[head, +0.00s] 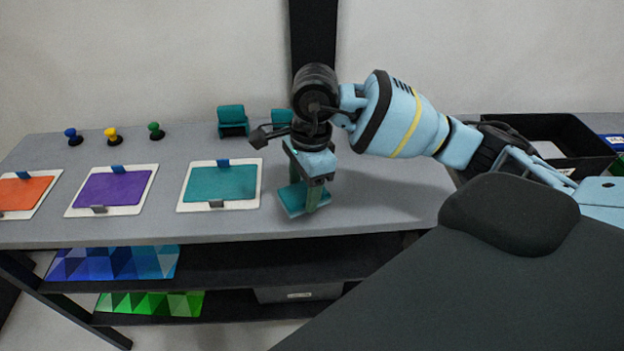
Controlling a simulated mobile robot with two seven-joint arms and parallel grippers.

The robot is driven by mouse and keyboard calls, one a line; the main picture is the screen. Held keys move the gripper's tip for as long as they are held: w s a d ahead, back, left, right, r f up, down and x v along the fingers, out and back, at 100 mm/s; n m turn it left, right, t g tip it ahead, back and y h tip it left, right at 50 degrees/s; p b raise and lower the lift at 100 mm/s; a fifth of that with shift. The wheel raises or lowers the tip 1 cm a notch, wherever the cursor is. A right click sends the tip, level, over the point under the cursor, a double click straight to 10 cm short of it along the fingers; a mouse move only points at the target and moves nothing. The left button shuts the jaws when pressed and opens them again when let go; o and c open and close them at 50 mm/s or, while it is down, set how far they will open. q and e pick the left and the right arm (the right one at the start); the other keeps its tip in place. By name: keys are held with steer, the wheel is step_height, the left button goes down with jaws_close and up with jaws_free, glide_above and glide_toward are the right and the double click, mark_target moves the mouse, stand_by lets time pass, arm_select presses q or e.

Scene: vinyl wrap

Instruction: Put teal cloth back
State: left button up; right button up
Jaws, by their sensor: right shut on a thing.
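My right gripper (312,203) points down at the table, right of the teal panel board. It is shut on a small flat teal piece, which appears to be the teal cloth (291,199). The cloth is at or just above the grey tabletop; I cannot tell if it touches. The gripper hides part of it. Two teal holders stand at the back: one (232,121) is in clear view, the other (281,117) is partly behind my wrist. My left gripper is not in view.
White boards with orange (25,193), purple (114,188) and teal (222,184) panels lie to the left. Blue, yellow and green knobs (155,131) stand behind them. A black bin (560,130) is at the back right. The grey table (390,208) is clear right of my gripper.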

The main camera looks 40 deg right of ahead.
steer(key=shift+w+d+f, duration=0.1)
steer(key=shift+w+d, duration=0.75)
steer(key=shift+d, duration=0.15)
steer(key=shift+w+d+f, duration=0.1)
steer(key=shift+w+d, duration=0.7)
steer(key=shift+d, duration=0.2)
steer(key=shift+w+d+f, duration=0.1)
steer(key=shift+f, duration=0.25)
steer(key=shift+f+p, duration=0.3)
steer(key=shift+f, duration=1.15)
steer(key=shift+f, duration=0.2)
steer(key=o, duration=0.9)
steer(key=shift+o, duration=0.2)
steer(key=shift+r, duration=0.15)
step_height(320, 180, up, 12)
steer(key=d, duration=0.1)
steer(key=shift+d, duration=0.2)
